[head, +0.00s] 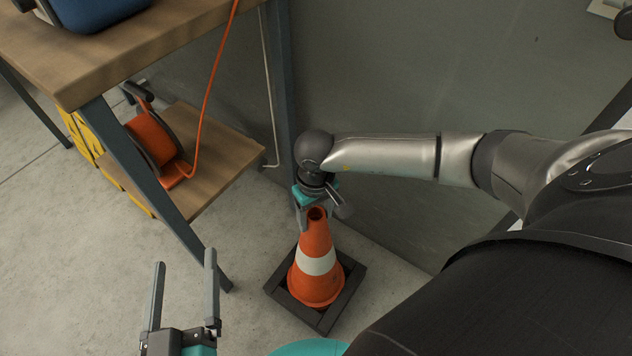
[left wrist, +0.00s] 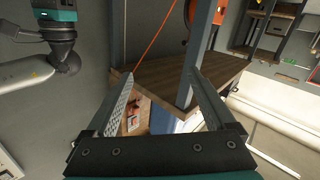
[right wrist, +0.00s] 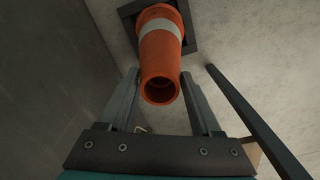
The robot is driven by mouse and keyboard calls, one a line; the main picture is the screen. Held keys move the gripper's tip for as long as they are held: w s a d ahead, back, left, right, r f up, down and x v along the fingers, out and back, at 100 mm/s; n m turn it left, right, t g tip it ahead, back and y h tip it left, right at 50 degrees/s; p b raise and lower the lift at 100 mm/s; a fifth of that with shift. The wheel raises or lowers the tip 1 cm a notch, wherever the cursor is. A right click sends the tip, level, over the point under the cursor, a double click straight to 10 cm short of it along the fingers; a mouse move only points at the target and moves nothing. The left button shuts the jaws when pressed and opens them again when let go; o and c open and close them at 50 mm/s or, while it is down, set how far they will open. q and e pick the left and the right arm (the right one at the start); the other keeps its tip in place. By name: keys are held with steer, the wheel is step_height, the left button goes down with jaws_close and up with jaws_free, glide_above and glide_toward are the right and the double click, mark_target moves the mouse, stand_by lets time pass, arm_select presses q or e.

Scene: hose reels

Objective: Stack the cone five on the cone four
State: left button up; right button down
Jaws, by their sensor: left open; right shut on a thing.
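An orange traffic cone (head: 318,243) with a white band and a dark square base (head: 352,292) stands upright by the wall in the head view. My right gripper (head: 314,212) is at its top from above, shut on it. In the right wrist view the fingers (right wrist: 158,80) lie on either side of the cone's open tip (right wrist: 160,88). Only one cone body shows; I cannot tell whether it is cone five or cone four, or whether another is nested under it. My left gripper (head: 184,260) is open and empty, left of the cone; its spread fingers show in the left wrist view (left wrist: 160,85).
A wooden workbench (head: 90,50) with dark metal legs stands at the left. An orange hose reel (head: 152,140) sits on its lower shelf (head: 225,150). A grey wall (head: 400,80) is close behind the cone. Concrete floor (head: 80,230) is clear at the lower left.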

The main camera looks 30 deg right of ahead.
steer(key=shift+c, duration=1.7)
jaws_free()
steer(key=shift+f, duration=0.3)
arm_select(q)
steer(key=shift+w, duration=0.1)
arm_select(e)
steer(key=o, duration=0.3)
steer(key=shift+o, duration=0.2)
steer(key=shift+s, duration=0.1)
steer(key=shift+r, duration=0.45)
steer(key=shift+r+p, duration=0.85)
steer(key=shift+r, duration=0.3)
arm_select(q)
steer(key=s+a+f+g+y+p, duration=0.2)
steer(key=a+g+y, duration=0.1)
steer(key=a+g, duration=0.2)
steer(key=s+a+f+g+y+p, duration=0.2)
steer(key=a+g+p, duration=0.1)
steer(key=a+g, duration=0.3)
steer(key=shift+s+f+g+y+p, duration=0.25)
steer(key=shift+s+g+y+p, duration=0.05)
steer(key=shift+s+y+p, duration=0.1)
arm_select(e)
step_height(320, 180, up, 12)
